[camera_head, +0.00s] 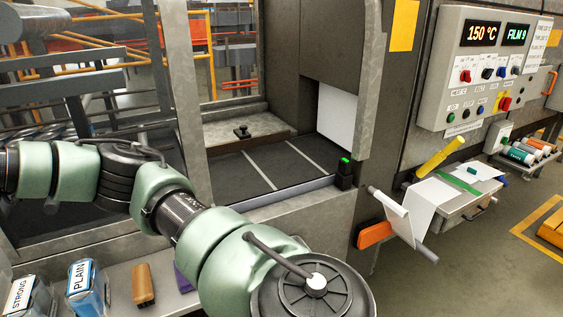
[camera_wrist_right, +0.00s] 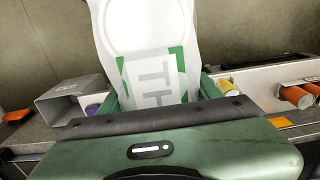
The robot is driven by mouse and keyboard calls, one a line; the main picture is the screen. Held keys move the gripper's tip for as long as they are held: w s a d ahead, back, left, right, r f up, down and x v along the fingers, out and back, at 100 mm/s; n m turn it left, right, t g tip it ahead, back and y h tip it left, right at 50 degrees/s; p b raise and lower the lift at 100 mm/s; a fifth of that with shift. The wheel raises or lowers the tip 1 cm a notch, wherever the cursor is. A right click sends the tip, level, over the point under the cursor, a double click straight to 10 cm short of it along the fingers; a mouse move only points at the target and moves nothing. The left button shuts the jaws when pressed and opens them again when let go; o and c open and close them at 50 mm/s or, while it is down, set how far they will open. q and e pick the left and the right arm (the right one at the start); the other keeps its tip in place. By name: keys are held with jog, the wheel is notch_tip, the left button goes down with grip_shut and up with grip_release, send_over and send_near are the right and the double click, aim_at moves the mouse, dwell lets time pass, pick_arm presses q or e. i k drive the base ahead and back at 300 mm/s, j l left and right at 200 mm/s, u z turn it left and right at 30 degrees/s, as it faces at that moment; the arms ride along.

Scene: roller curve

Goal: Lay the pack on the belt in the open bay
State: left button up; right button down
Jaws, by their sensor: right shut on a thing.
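The pack (camera_wrist_right: 147,30) is a clear-white bag with a green and white label that reads "TH" in part. My right gripper (camera_wrist_right: 158,92) is shut on it, with a green finger at each side of the bag. The top of the pack runs out of the right wrist view. In the head view the open bay shows the dark belt (camera_head: 240,172) with pale cross lines, behind a low metal sill (camera_head: 285,193). A small black unit with a green light (camera_head: 344,172) stands at the bay's right corner. Neither gripper nor the pack shows in the head view.
A green arm of mine crosses the lower left. Boxes marked STRONG (camera_head: 27,296) and PLAIN (camera_head: 86,287) and a brown block (camera_head: 142,286) stand on the front ledge. A frame post (camera_head: 178,90) bounds the bay's left. A control panel (camera_head: 490,75) hangs at right.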

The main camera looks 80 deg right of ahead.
aim_at(269, 169)
jog(key=k+z, duration=0.1)
jog(key=z, duration=0.25)
jog(key=k+l+z, duration=0.1)
jog(key=z, duration=0.25)
jog(key=k+z, duration=0.1)
jog(key=z, duration=0.25)
jog(key=i+l+z, duration=0.2)
jog(key=i+l, duration=1.3)
jog(key=i, duration=0.15)
